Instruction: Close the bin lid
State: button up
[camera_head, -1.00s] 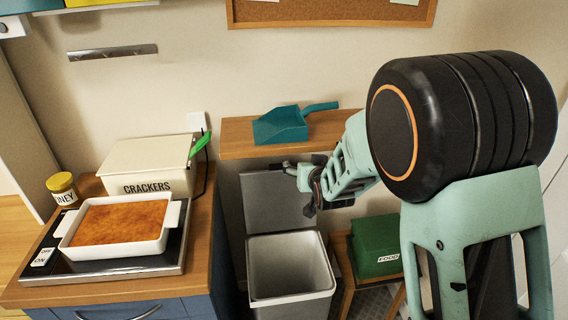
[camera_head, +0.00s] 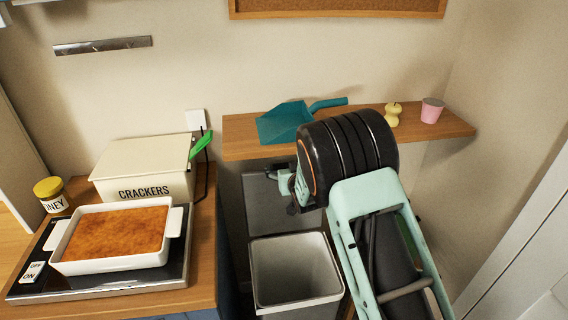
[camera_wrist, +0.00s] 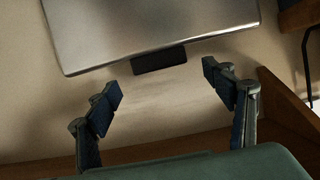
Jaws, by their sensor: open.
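The grey bin (camera_head: 296,273) stands on the floor below the wall shelf, its top open and its inside empty as far as I see. Its lid (camera_head: 262,212) is raised upright behind the opening, near the wall. The lid also shows in the wrist view (camera_wrist: 150,28), with a dark tab (camera_wrist: 158,60) on its edge. My gripper (camera_head: 277,172) is at the lid's upper edge, partly hidden by my arm. In the wrist view my gripper (camera_wrist: 163,84) is open, its fingertips spread either side of the tab. I see no contact with the lid.
A wooden shelf (camera_head: 240,138) sits just above the gripper, holding a teal dustpan (camera_head: 285,123), a yellow object (camera_head: 393,114) and a pink cup (camera_head: 432,110). The counter at left holds a crackers box (camera_head: 145,165), a honey jar (camera_head: 50,195) and a baking dish (camera_head: 113,238) on a hob.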

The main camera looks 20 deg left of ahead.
aim_at(284, 164)
jog(key=shift+x, duration=2.85)
jog(key=shift+f, duration=0.1)
jog(key=c, duration=1.7)
